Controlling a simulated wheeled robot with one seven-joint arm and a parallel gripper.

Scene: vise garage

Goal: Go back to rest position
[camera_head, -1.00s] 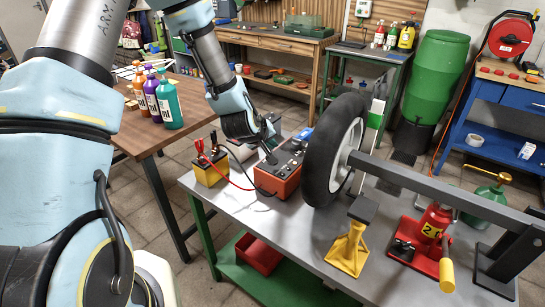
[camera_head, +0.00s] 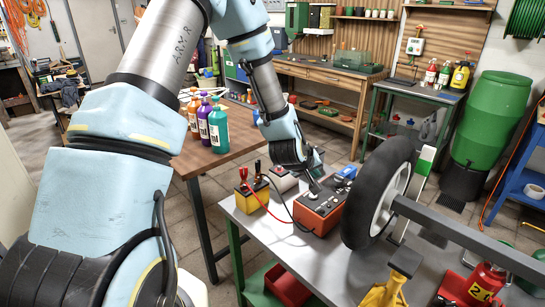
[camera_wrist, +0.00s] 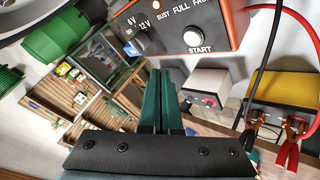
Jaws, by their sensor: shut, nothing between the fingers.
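My gripper (camera_head: 313,183) is at the end of my arm, low over the orange battery charger (camera_head: 322,210) on the grey metal bench. Its two green fingers (camera_wrist: 168,98) are shut together and empty in the wrist view. I cannot tell whether the fingertips touch the charger. My arm is stretched out from the left side of the head view.
A yellow battery (camera_head: 252,196) with red and black clamps stands left of the charger. A black tyre (camera_head: 375,190) on a metal bar stands close on its right. A yellow jack stand (camera_head: 392,280) is in front. Bottles (camera_head: 218,128) stand on the wooden table (camera_head: 190,163) beside my arm.

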